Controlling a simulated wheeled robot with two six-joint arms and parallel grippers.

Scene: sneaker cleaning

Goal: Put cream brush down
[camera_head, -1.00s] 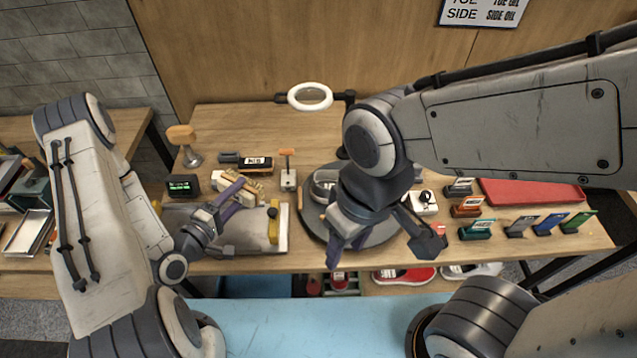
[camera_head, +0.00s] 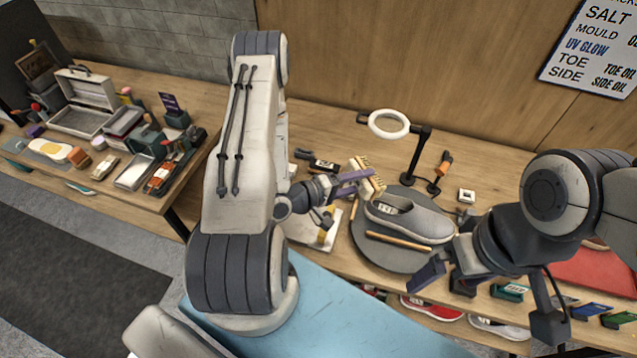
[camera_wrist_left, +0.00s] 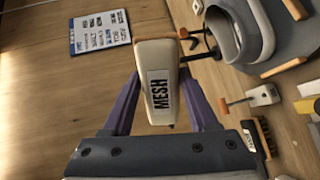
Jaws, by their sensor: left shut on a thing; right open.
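My left gripper (camera_head: 350,180) is shut on the cream brush (camera_head: 368,178), holding it beside the round turntable (camera_head: 362,240). In the left wrist view the brush (camera_wrist_left: 158,85) has a pale body with a dark "MESH" label and sits between the two purple fingers. In the head view its bristly side shows; its height above the table is hard to tell. A grey sneaker (camera_head: 415,218) rests on the turntable and partly shows in the left wrist view (camera_wrist_left: 245,30). My right gripper (camera_head: 490,300) is open and empty, in front of the turntable's right side.
A pale tray (camera_head: 302,236) lies left of the turntable, partly behind my left arm. A dark labelled brush (camera_head: 322,166) lies behind it. A ring lamp (camera_head: 389,124) stands at the back. Small coloured brushes (camera_head: 590,309) line the right front. A wooden stick (camera_head: 398,241) lies on the turntable.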

